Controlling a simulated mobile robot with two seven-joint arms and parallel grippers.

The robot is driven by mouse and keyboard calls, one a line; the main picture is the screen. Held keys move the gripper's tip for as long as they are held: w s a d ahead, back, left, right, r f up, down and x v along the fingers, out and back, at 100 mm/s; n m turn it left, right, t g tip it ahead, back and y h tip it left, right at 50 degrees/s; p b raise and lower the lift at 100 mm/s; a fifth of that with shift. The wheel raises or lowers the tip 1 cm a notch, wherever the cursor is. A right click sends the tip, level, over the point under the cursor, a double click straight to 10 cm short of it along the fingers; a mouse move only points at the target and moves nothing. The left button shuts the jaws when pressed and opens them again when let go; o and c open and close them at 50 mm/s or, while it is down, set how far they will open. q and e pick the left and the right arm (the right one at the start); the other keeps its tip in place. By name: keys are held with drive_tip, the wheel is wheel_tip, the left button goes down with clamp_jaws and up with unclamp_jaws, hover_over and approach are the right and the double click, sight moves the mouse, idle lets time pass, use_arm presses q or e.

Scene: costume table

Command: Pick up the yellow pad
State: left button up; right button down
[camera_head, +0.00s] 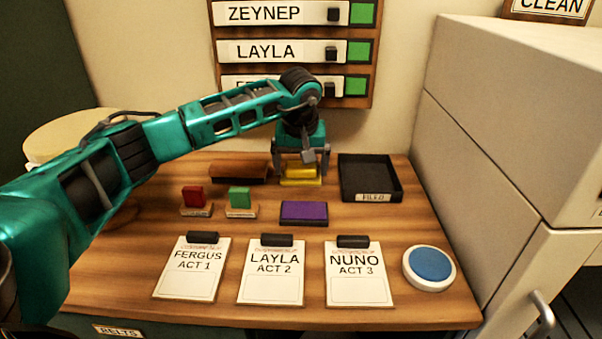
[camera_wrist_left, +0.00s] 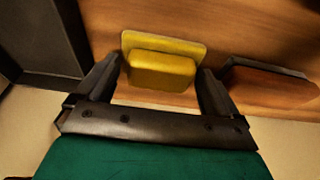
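The yellow pad (camera_head: 300,177) lies at the back of the wooden table, between a brown block and a black tray. In the left wrist view the yellow pad (camera_wrist_left: 162,70) shows as a thick yellow block on a wider, flat yellow part. My left gripper (camera_head: 301,163) is over it, pointing down, with one finger on each side. In the left wrist view my left gripper (camera_wrist_left: 161,66) is spread, its fingers just beside the pad's two ends. Whether the fingertips touch it is hard to tell. My right gripper is not in view.
The black tray (camera_head: 371,197) is close on the right; the brown block (camera_head: 238,172) is close on the left. A purple pad (camera_head: 304,213) lies in front. A red stamp (camera_head: 193,197) and a green stamp (camera_head: 240,197) stand left. Several cards and a blue button (camera_head: 431,265) are nearer.

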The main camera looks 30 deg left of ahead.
sight(301, 165)
use_arm(q)
drive_tip(key=shift+c, duration=1)
drive_tip(key=shift+r, duration=0.1)
wheel_tip(301, 165, up, 10)
drive_tip(key=p, duration=0.1)
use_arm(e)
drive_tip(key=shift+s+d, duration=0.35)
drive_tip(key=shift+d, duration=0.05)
